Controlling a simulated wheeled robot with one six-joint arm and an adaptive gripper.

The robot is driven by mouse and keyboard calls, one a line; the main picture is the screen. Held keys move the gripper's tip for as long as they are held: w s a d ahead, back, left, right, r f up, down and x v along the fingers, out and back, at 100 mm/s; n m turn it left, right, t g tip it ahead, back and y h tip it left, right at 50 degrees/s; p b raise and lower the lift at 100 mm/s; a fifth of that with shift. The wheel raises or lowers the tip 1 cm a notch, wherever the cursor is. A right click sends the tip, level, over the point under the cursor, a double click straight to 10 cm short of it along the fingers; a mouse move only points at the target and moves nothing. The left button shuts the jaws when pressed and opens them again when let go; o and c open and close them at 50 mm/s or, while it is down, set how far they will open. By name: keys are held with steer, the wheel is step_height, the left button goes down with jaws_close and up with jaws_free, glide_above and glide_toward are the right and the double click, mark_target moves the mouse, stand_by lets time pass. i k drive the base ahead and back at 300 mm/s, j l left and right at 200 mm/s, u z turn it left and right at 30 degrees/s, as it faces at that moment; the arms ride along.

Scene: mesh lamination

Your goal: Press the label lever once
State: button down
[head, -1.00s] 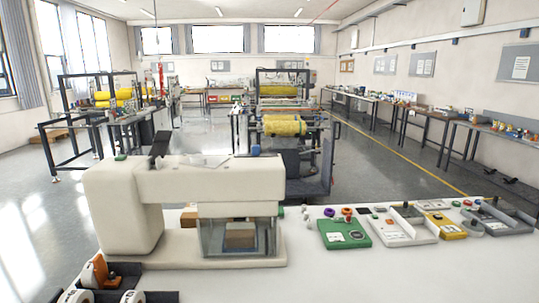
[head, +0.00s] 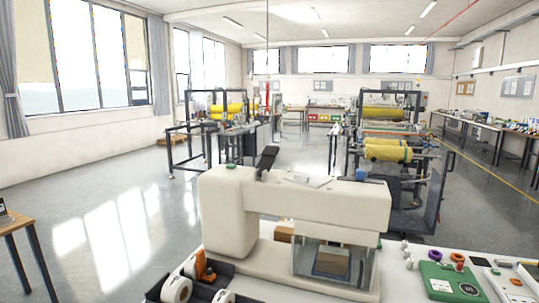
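A cream press-like machine (head: 228,215) stands on the white bench in the head view. A black lever (head: 266,160) sticks up, tilted, from the top of the machine near its left end. I see no writing that marks it as the label lever. A clear guard (head: 300,262) at the machine's right end surrounds a brown block (head: 332,264). My gripper is not in view.
A dark tray (head: 211,284) with white rolls and an orange part sits at the machine's front left. A green device (head: 449,282) and small coloured parts lie to its right. Open floor (head: 90,210) spreads at left, with a wooden table (head: 15,224) at the edge.

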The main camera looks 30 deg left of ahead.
mark_target(268, 154)
steer(key=i+j+u, duration=0.1)
steer(key=j, duration=0.25)
steer(key=i+j, duration=0.1)
steer(key=j, duration=0.3)
steer(key=i+j+u, duration=0.15)
steer(key=j, duration=0.6)
steer(key=i+j+u, duration=0.15)
steer(key=i+j, duration=0.2)
steer(key=j, duration=0.3)
steer(key=u, duration=0.05)
